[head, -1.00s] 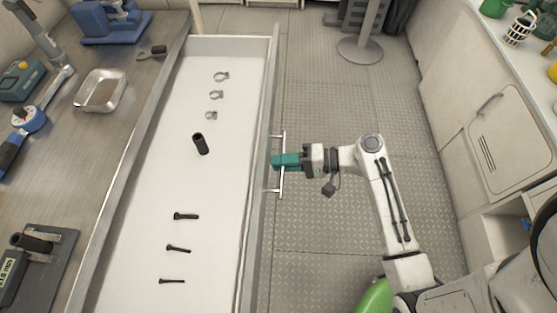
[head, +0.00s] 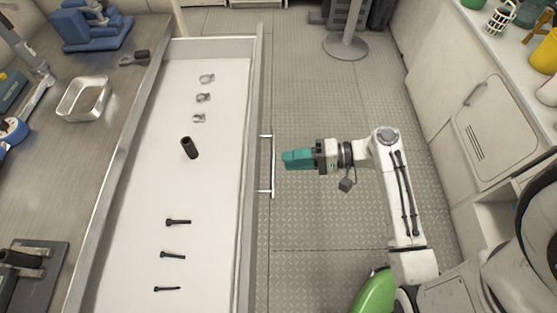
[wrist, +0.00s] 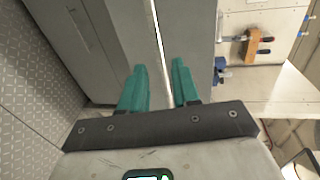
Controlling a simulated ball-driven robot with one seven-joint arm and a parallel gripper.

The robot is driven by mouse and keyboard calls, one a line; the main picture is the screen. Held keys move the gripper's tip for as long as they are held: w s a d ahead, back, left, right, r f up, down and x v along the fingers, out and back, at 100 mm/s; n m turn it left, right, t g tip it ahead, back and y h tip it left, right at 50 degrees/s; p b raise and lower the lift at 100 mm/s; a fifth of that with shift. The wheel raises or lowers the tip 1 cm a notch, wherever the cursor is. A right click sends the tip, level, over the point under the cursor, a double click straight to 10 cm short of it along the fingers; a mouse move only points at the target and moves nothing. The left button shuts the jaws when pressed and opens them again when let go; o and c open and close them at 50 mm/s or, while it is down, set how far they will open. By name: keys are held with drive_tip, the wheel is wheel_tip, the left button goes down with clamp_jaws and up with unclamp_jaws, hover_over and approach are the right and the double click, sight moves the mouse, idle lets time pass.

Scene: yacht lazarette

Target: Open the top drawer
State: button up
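The top drawer (head: 215,160) stands pulled far out from under the grey worktop, its white inside in full view. Its bar handle (head: 272,165) is on the outer front face.
The drawer holds three ring clamps (head: 204,97), a black tube (head: 189,148) and three dark bolts (head: 172,255). A metal tray (head: 83,99) sits on the worktop (head: 100,150). Bare floor (head: 315,220) lies right of the drawer; white cabinets (head: 440,80) stand beyond.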

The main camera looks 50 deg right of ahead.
drive_tip(key=v, duration=0.5)
idle(0.5)
